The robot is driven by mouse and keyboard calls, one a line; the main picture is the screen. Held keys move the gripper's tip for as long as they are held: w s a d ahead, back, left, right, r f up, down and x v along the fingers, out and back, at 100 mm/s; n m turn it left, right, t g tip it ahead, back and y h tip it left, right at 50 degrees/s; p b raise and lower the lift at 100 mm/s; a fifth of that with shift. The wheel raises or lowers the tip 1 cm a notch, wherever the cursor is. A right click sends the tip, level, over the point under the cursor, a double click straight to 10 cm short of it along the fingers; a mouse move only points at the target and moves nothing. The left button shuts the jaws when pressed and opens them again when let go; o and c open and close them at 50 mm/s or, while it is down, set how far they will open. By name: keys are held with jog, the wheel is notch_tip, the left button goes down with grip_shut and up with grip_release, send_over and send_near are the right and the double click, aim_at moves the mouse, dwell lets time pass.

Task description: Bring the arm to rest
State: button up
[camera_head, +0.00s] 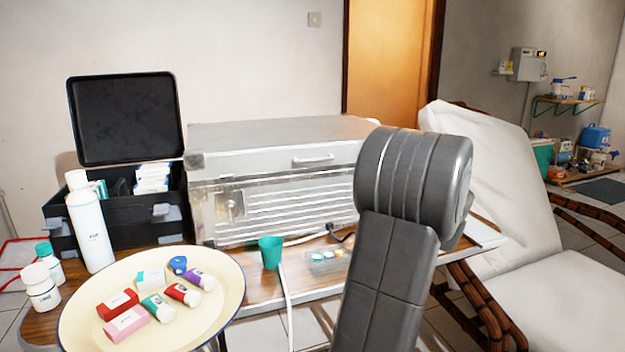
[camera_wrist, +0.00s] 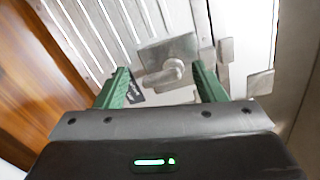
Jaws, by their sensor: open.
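My arm (camera_head: 392,250) rises in front of the metal case at the right of the table in the head view. Its upper joint hides the case's right end. My gripper is hidden in the head view. In the wrist view my gripper (camera_wrist: 162,82) is open, with its two green fingers apart and nothing held between them. Behind the fingers is the silver case with slats (camera_wrist: 92,32) and a metal latch (camera_wrist: 168,58). I cannot tell how far the fingertips are from it.
The silver case (camera_head: 270,160) stands on the wooden table beside an open black box (camera_head: 125,120). A cream round tray (camera_head: 215,310) holds several small boxes and bottles. A white spray bottle (camera_head: 90,225) and a green cup (camera_head: 270,252) stand nearby. A white reclining chair (camera_head: 490,180) is at the right.

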jog(key=m+p, duration=0.4)
jog(key=p, duration=0.5)
jog(key=r+m+p, duration=0.1)
jog(key=m+p, duration=0.4)
jog(key=p, duration=0.4)
jog(key=r+m+p, duration=0.1)
jog(key=m+p, duration=0.4)
jog(key=p, duration=0.4)
jog(key=shift+s+a, duration=0.1)
jog(key=shift+a, duration=0.15)
jog(key=shift+f+m+p, duration=0.1)
jog(key=shift+m+p, duration=0.3)
jog(key=shift+p, duration=0.05)
